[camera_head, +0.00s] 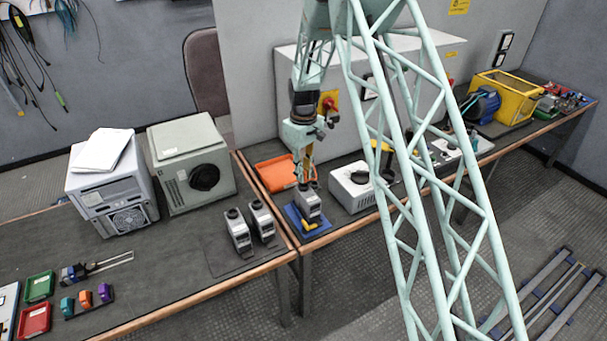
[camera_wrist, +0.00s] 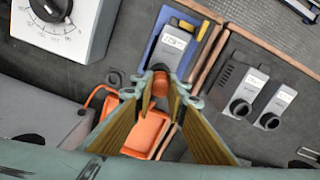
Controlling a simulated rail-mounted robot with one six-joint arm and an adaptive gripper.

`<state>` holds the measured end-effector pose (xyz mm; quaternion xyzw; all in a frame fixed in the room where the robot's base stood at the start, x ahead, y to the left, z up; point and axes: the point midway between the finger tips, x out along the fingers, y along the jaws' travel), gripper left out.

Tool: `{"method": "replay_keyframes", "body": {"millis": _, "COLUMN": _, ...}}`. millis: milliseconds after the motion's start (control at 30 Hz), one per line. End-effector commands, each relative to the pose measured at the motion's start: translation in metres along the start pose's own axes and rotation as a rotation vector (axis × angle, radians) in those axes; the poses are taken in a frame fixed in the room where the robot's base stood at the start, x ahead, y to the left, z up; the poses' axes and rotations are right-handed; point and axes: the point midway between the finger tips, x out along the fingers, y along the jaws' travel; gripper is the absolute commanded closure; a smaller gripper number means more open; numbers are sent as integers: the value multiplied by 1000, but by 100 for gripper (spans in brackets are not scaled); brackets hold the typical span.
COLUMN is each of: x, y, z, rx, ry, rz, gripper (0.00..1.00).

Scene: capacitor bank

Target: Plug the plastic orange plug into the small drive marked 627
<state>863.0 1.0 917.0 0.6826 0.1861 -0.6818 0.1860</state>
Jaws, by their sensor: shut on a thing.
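My gripper (camera_wrist: 165,82) is shut on an orange plug (camera_wrist: 186,88), which shows between its fingertips in the wrist view. In the head view my gripper (camera_head: 304,178) points down just above a small grey drive (camera_head: 308,203) on a blue mat. The drive also shows in the wrist view (camera_wrist: 176,40), with a white label that I cannot read surely.
Two similar drives (camera_head: 238,230) (camera_head: 262,217) stand left of the blue mat (camera_head: 293,219). An orange tray (camera_head: 272,174) lies behind it and a white dial box (camera_head: 350,188) stands to the right. A row of teal, orange and purple pieces (camera_head: 86,299) stands at the front left.

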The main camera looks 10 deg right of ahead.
Motion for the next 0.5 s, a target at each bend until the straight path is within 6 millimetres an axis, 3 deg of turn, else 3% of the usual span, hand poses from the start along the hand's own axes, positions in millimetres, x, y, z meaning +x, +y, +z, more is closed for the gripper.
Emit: {"method": "replay_keyframes", "body": {"millis": 500, "x": 8, "y": 0, "z": 0, "rx": 0, "ry": 0, "rz": 0, "gripper": 97}}
